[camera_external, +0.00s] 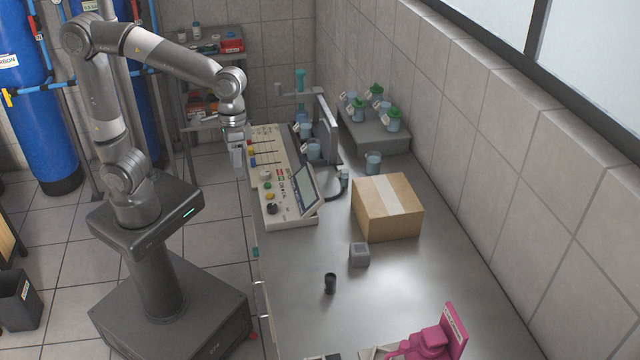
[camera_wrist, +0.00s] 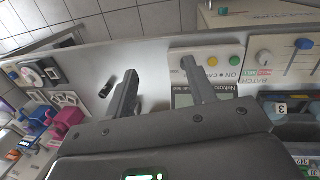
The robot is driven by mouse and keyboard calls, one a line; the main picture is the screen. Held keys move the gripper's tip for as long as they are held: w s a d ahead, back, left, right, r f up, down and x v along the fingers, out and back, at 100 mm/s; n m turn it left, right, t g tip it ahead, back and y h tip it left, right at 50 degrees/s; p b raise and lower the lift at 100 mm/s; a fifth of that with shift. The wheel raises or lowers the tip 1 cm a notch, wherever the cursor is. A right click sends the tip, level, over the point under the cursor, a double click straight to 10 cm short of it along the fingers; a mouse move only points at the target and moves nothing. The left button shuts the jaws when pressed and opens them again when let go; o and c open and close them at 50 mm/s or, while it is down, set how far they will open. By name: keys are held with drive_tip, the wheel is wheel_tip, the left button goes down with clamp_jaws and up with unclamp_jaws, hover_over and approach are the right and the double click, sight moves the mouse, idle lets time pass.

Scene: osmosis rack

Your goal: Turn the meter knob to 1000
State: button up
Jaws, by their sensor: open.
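A pale control panel (camera_external: 290,217) lies along the left edge of the steel bench. My gripper (camera_external: 237,170) hangs above the panel's left edge, apart from the knobs. In the wrist view its two fingers (camera_wrist: 158,66) are spread and empty. The right finger's tip overlaps the panel near the black knob, which is largely hidden.
A cardboard box (camera_external: 388,210) stands right of the panel. A grey cube (camera_external: 359,254) and a black cylinder (camera_external: 330,283) are in front of it. A pink device (camera_external: 430,340) is at the front. The bench centre is mostly clear.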

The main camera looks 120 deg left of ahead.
sight(272, 205)
drive_tip(key=w+a+f+n+g+h, duration=0.1)
drive_tip(key=w+a+f+n+h, duration=0.35)
drive_tip(key=a, duration=0.75)
drive_tip(key=d+f, duration=0.1)
drive_tip(key=f, duration=0.3)
drive_tip(key=d+f+n+y, duration=0.1)
drive_tip(key=f, duration=0.3)
drive_tip(key=d+f+n+y, duration=0.1)
drive_tip(key=d+f, duration=0.1)
drive_tip(key=f, duration=0.3)
drive_tip(key=shift+w, duration=0.1)
drive_tip(key=shift+c, duration=0.3)
drive_tip(key=shift+g, duration=0.3)
drive_tip(key=c, duration=0.9)
